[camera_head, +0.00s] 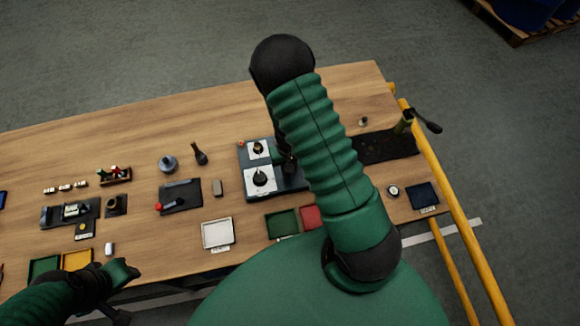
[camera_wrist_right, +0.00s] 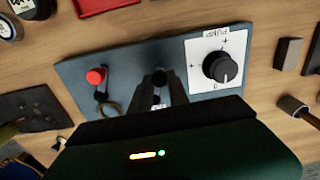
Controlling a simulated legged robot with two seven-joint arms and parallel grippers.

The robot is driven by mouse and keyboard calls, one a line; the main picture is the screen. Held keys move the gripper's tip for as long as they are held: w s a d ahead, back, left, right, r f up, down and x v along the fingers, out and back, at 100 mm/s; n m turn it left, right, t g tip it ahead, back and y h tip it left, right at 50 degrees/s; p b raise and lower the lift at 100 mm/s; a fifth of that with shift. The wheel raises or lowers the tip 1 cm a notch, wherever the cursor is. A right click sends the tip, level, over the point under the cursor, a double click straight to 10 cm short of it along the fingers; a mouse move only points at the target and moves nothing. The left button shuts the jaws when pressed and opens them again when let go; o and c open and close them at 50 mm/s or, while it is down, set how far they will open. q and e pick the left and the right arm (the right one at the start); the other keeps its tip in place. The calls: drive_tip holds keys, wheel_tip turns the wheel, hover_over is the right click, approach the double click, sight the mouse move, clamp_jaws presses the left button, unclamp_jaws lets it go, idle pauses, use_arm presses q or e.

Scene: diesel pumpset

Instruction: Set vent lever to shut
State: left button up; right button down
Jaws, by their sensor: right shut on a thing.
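A dark blue-grey control panel (camera_head: 290,184) stands on the wooden table, partly hidden by my right arm. In the right wrist view the panel (camera_wrist_right: 75,70) carries a white dial plate with a black knob (camera_wrist_right: 221,66) and a red knob (camera_wrist_right: 96,76). My right gripper (camera_wrist_right: 160,92) is shut on a dark upright piece (camera_wrist_right: 160,76) between them, probably the vent lever; the fingers hide most of it, so its setting cannot be read. My left gripper (camera_head: 124,271) is empty over the table's near left edge; its jaw gap is unclear.
A black plate with a red-tipped lever (camera_head: 180,195) lies left of the panel. Green (camera_head: 282,223) and red (camera_head: 311,216) trays lie close in front. A black mat (camera_head: 388,147) and yellow rail (camera_head: 440,175) are at the right.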

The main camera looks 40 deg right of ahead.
drive_tip(key=m, duration=0.1)
drive_tip(key=w+m, duration=0.1)
drive_tip(key=m, duration=0.1)
drive_tip(key=shift+w+a+r+p, duration=0.1)
drive_tip(key=shift+w+a+p, duration=0.2)
drive_tip(key=shift+a+p, duration=0.1)
drive_tip(key=shift+w+a+m, duration=0.1)
drive_tip(key=shift+w+m, duration=0.35)
drive_tip(key=shift+m, duration=0.65)
drive_tip(key=shift+w+m+p, duration=0.25)
drive_tip(key=shift+w+m, duration=0.3)
drive_tip(key=shift+m, duration=0.55)
drive_tip(key=shift+w+m+p, duration=0.25)
drive_tip(key=shift+w+m, duration=0.25)
drive_tip(key=shift+m, duration=0.6)
drive_tip(key=c, duration=1.3)
unclamp_jaws()
drive_tip(key=shift+o, duration=0.2)
